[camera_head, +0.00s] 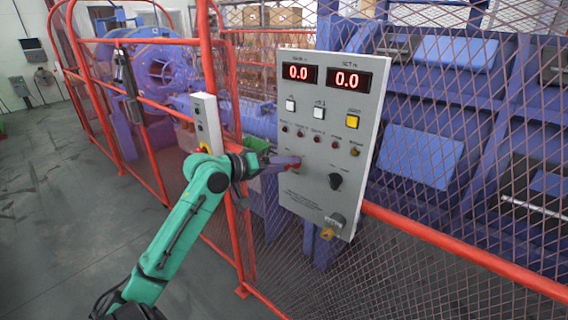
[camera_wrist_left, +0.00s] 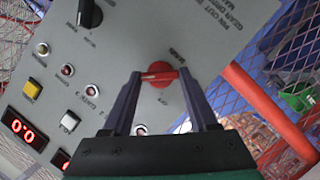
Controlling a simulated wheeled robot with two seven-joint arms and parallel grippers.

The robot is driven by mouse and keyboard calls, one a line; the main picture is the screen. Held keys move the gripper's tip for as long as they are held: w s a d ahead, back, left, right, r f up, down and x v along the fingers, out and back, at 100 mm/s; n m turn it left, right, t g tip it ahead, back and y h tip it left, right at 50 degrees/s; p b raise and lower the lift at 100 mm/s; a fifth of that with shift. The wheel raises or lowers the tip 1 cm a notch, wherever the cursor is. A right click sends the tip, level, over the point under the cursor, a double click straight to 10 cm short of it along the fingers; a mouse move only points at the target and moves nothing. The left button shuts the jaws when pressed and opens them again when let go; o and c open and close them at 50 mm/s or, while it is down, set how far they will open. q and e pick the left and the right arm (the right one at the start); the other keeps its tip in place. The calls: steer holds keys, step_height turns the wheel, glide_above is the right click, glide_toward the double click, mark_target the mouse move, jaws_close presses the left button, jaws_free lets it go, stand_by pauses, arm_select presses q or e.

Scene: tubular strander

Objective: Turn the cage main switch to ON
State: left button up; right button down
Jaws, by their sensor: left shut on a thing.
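The grey control panel (camera_head: 320,205) hangs on the mesh fence, with two red displays reading 0.0. The red rotary switch (camera_wrist_left: 158,72) sits on its face between the fingertips of my left gripper (camera_wrist_left: 157,80) in the left wrist view. My left gripper (camera_head: 288,162) reaches the panel's left side and is shut on this red switch. The switch's handle lies roughly crosswise in the wrist view. Its small labels are too blurred to tell which position it points to. In the head view the gripper largely hides the switch. My right gripper is not in view.
A black knob (camera_head: 336,181) sits right of the red switch, with a row of small lamps and push buttons above. A grey switch box (camera_head: 206,122) on a red fence post stands close to my left arm. Blue machinery (camera_head: 440,100) lies behind the mesh.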

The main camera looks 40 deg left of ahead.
arm_select(q)
steer(key=shift+f, duration=0.15)
stand_by(0.3)
steer(key=o, duration=1.4)
steer(key=b+v, duration=0.3)
steer(key=v, duration=1.1)
steer(key=shift+s+b, duration=0.25)
steer(key=shift+b, duration=0.05)
